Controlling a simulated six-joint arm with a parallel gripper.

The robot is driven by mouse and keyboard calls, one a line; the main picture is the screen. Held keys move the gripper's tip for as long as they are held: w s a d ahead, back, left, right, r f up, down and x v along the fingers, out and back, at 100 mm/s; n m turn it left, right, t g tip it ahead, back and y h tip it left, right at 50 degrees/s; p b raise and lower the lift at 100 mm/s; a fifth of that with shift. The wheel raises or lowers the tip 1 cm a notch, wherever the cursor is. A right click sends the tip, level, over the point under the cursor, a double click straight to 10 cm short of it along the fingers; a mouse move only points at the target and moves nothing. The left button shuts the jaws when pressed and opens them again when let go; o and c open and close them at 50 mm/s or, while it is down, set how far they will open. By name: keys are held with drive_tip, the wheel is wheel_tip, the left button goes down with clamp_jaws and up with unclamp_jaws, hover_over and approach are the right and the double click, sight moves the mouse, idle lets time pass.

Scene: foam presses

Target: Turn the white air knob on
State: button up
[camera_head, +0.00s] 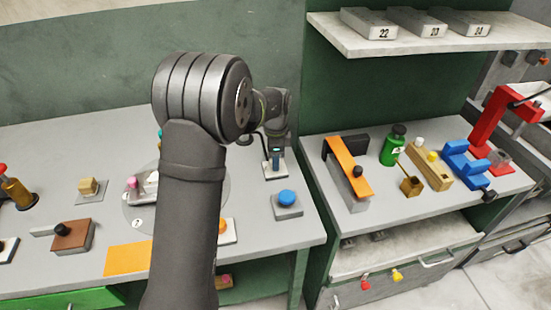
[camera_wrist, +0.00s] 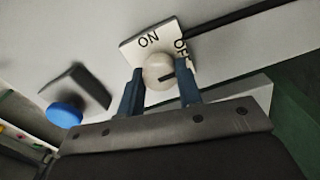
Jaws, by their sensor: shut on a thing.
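The white air knob (camera_wrist: 157,70) is round and sits on a pale plate (camera_wrist: 136,48) lettered ON and OFF in the wrist view. The knob's dark mark points right, toward the OFF side. My gripper (camera_wrist: 160,82) is shut on the knob, with one dark finger on each side of it. In the head view my gripper (camera_head: 274,154) is over a small white plate (camera_head: 282,169) at the back right of the grey bench. The knob is hidden there by the fingers.
A blue button (camera_head: 287,197) on a grey block stands just in front of my gripper, and it also shows in the wrist view (camera_wrist: 64,114). The green cabinet wall (camera_head: 307,180) is close on the right.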

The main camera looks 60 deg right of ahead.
drive_tip(key=shift+n, duration=0.3)
drive_tip(key=n, duration=0.3)
drive_tip(key=shift+n, duration=0.4)
drive_tip(key=n, duration=0.4)
drive_tip(key=shift+n, duration=0.3)
drive_tip(key=n, duration=0.4)
drive_tip(key=shift+w, duration=0.1)
drive_tip(key=n, duration=0.4)
drive_tip(key=shift+n, duration=0.6)
drive_tip(key=o, duration=1)
drive_tip(key=shift+r, duration=0.15)
